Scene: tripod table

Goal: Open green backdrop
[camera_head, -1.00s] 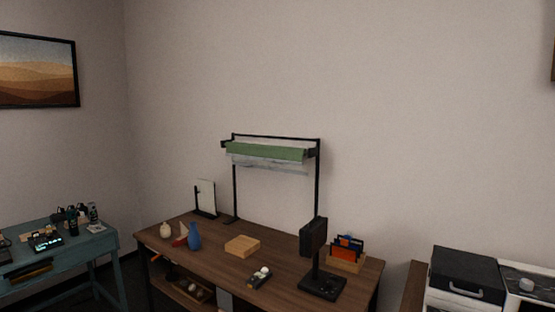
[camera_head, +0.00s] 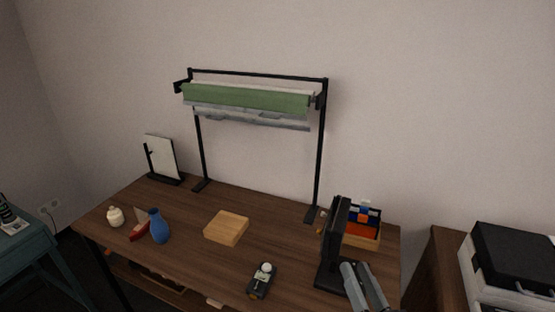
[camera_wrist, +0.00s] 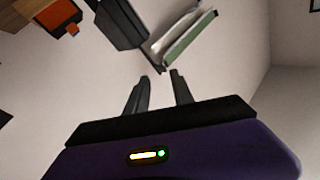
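The green backdrop (camera_head: 245,97) is a rolled green sheet hanging a short way down from the top of a black stand on the wooden table. Grey-white rolls (camera_head: 250,119) hang just below and behind it. In the wrist view the green backdrop (camera_wrist: 190,38) shows tilted at the upper middle, beyond my fingers. My gripper (camera_wrist: 160,74) has its two fingers apart with nothing between them. In the head view my gripper (camera_head: 364,285) shows at the bottom right, in front of the table and well below the backdrop.
A black panel on a stand (camera_head: 333,240) stands close to my gripper at the table's right. A wooden block (camera_head: 227,228), a blue vase (camera_head: 159,227), a small device (camera_head: 262,281) and an organizer (camera_head: 362,230) are on the table. The space before the backdrop is clear.

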